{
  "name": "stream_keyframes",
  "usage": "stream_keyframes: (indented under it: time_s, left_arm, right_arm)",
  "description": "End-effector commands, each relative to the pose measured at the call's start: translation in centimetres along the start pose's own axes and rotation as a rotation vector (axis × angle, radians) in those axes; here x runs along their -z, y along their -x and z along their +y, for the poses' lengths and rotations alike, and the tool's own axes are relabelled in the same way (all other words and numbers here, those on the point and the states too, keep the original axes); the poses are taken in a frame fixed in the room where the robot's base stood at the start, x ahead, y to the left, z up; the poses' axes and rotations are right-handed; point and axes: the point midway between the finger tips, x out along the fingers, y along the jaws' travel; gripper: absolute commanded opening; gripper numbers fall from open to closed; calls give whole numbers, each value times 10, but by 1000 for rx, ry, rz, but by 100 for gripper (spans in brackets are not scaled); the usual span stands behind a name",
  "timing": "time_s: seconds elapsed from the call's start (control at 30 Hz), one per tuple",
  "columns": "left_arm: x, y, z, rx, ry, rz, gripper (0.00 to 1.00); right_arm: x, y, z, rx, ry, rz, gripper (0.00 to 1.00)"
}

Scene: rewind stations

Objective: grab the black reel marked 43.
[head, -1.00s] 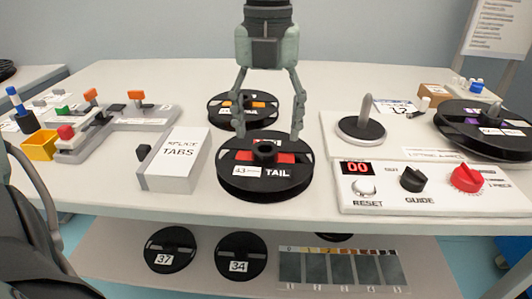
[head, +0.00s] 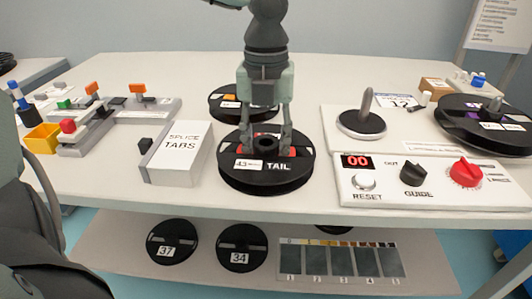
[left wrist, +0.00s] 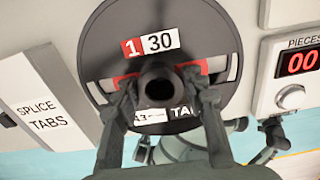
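The black reel marked 43 (head: 266,181) lies flat on the white table, with a TAIL label, red patches and a raised central hub. My left gripper (head: 265,147) comes down over it from above, its fingers low on either side of the hub. In the left wrist view the reel (left wrist: 222,45) shows a "1 30" label, and the fingertips of my left gripper (left wrist: 159,90) appear closed against the hub between them. The fingers partly cover the 43 label there. My right gripper is not seen in the head view.
A splice tabs box (head: 180,152) stands just left of the reel. Another black reel (head: 222,105) lies behind it. To the right are a spindle post (head: 361,122) and a control panel (head: 420,185) reading 00. Reels 37 (head: 171,243) and 34 (head: 242,247) sit on the lower shelf.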

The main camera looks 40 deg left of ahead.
Motion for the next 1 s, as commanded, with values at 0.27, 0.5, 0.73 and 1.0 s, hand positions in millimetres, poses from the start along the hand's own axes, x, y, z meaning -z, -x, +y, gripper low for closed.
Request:
stream_keyframes:
  time_s: [0.27,0.5,0.73,1.0]
  left_arm:
    - [0,0,0,0,0,0,3]
    - [0,1,0,1,0,-1,3]
    - [-1,16,0,1,1,-5,3]
    - [-2,82,-1,4,2,-10,3]
  right_arm:
    - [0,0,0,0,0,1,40]
    - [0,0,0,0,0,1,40]
    - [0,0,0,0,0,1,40]
    - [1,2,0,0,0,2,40]
